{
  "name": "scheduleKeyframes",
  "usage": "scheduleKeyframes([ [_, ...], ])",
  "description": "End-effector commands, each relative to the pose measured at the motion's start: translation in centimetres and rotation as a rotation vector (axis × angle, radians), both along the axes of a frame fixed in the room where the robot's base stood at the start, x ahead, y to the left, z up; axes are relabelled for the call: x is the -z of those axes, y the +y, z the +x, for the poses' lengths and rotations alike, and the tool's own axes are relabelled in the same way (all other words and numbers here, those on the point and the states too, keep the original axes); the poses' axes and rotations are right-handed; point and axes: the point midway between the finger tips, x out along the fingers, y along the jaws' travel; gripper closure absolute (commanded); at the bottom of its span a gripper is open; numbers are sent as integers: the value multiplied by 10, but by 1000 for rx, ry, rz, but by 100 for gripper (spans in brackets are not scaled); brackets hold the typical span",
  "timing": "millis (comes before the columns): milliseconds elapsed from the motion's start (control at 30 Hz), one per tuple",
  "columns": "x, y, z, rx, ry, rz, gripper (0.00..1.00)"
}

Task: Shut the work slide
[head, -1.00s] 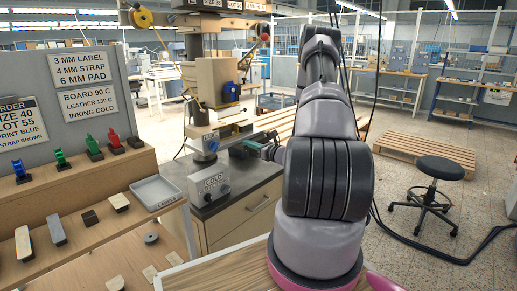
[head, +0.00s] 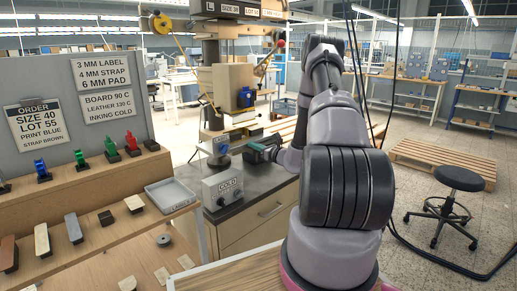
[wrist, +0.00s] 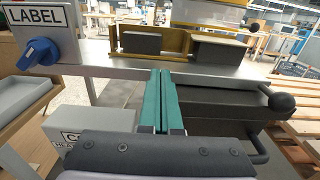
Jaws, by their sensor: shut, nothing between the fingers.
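The work slide (wrist: 205,75) appears as a flat grey metal plate under the press, carrying a brass-coloured jig (wrist: 172,57) with dark blocks. In the head view the jig area (head: 240,121) is small and partly hidden. My gripper (wrist: 162,75) has its teal fingers pressed together with nothing between them. The fingertips point at the front edge of the plate, in front of the jig; I cannot tell whether they touch it. In the head view my gripper (head: 256,148) is low in front of the press, above the dark bench top.
A lever with a black ball knob (wrist: 281,102) is right of my fingers. A LABEL box (wrist: 40,35) with a blue knob stands left. A COLD box (head: 222,188) and a grey tray (head: 170,194) are at the front left. Open floor and a stool (head: 449,205) lie right.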

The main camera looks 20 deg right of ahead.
Motion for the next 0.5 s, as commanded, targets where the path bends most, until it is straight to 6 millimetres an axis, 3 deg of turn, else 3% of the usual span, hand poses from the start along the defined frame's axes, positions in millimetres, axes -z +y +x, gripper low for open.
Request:
scheduleKeyframes([
  [300,0,28,69,-5,-4,-1,100],
  [500,0,40,105,-3,-3,-1,100],
])
